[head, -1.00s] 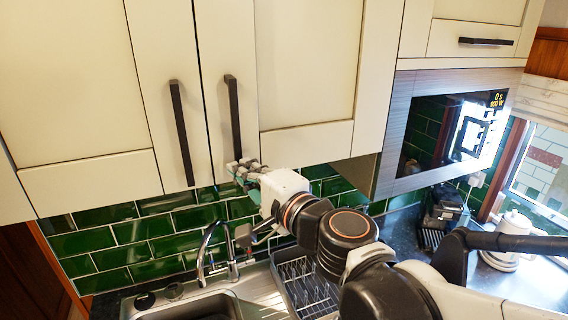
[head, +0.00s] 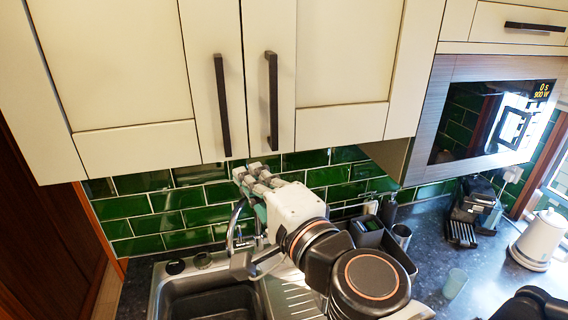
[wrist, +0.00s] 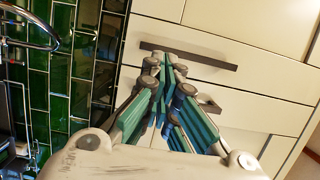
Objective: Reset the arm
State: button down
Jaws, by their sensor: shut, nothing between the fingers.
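My gripper (head: 258,175) is in front of the green tiled wall, just below the bottom edge of the cream wall cupboards (head: 135,148). Its fingers are together and hold nothing. In the wrist view the teal-padded fingers (wrist: 165,75) meet near the middle, with the cupboard doors and a dark bar handle (wrist: 188,56) beyond them. In the head view two upright dark handles, the left one (head: 222,105) and the right one (head: 271,100), hang above my gripper. Both doors look shut. My arm reaches up from the lower right and hides part of the counter.
The sink (head: 205,297) and its curved tap (head: 231,225) lie just below my gripper. A dark caddy (head: 400,258), a clear cup (head: 454,283), a coffee machine (head: 474,205) and a white kettle (head: 541,240) stand on the right counter. A microwave (head: 490,122) is at upper right.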

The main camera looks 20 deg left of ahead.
jog(key=w+d+f+n+g+h+b, duration=0.1)
jog(key=w+d+f+n+h+b, duration=0.2)
jog(key=d+f+b, duration=0.8)
jog(key=w+d+f+n+h+b, duration=0.1)
jog(key=d+f+n+h+b, duration=0.3)
jog(key=d+f, duration=0.8)
jog(key=s+d+f+g+h+b, duration=0.1)
jog(key=s+d+f+h+b, duration=0.1)
jog(key=d+f+b, duration=0.3)
jog(key=s+d+f+g+h+b, duration=0.1)
jog(key=s+d+f+h+b, duration=0.2)
jog(key=d+f, duration=1.1)
jog(key=h+b, duration=0.2)
jog(key=shift+f+g+h, duration=0.25)
jog(key=shift+g+h, duration=0.05)
